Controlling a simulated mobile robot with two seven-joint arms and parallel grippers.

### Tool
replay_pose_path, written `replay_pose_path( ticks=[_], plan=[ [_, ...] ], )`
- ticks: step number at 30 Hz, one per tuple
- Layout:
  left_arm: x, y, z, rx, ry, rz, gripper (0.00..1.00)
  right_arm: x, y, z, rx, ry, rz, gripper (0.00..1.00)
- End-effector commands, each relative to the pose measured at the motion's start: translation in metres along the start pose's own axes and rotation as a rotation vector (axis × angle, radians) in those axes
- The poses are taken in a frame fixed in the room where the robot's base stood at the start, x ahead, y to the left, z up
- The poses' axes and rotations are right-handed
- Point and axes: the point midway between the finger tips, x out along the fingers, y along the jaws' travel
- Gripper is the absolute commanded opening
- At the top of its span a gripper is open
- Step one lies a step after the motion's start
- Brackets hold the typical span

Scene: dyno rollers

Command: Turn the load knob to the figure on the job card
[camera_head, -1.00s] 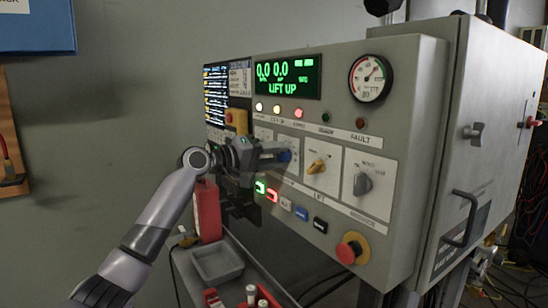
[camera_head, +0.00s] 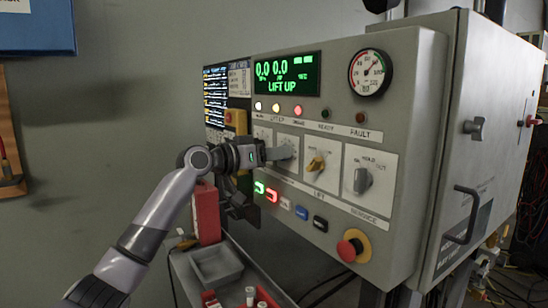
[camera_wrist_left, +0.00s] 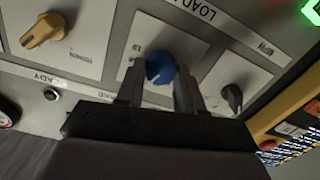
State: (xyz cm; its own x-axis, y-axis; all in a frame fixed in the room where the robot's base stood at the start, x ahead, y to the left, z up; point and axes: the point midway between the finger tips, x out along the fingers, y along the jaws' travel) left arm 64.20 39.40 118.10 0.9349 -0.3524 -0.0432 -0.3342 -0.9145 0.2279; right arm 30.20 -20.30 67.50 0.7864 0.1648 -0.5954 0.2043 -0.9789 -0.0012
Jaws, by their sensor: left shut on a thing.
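The blue load knob (camera_wrist_left: 160,68) sits on a white plate marked LOAD in the left wrist view. My left gripper (camera_wrist_left: 160,95) is shut on it, with one finger on each side. In the head view my left gripper (camera_head: 282,153) reaches the panel from the left, and its fingers cover the knob. The knob's scale and setting cannot be read. A white printed card (camera_head: 240,82) is beside the blue text screen on the panel; its figures are too small to read. My right gripper is not in view.
The green display (camera_head: 287,76) reads 0.0, 0.0 and LIFT UP. A yellow knob (camera_head: 316,163) and a grey knob (camera_head: 362,180) are right of my gripper. A red stop button (camera_head: 350,249) is lower right. A grey tray (camera_head: 217,264) stands below.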

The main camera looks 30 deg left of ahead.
Motion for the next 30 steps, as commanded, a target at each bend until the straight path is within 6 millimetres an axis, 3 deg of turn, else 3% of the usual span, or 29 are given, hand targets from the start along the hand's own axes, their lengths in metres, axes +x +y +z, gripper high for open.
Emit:
replay_pose_path(
  ticks=[30],
  plan=[
    [0.001, 0.001, 0.007, 0.965, 0.032, -0.032, 0.06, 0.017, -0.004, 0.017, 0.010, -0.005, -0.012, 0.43]
  ],
)
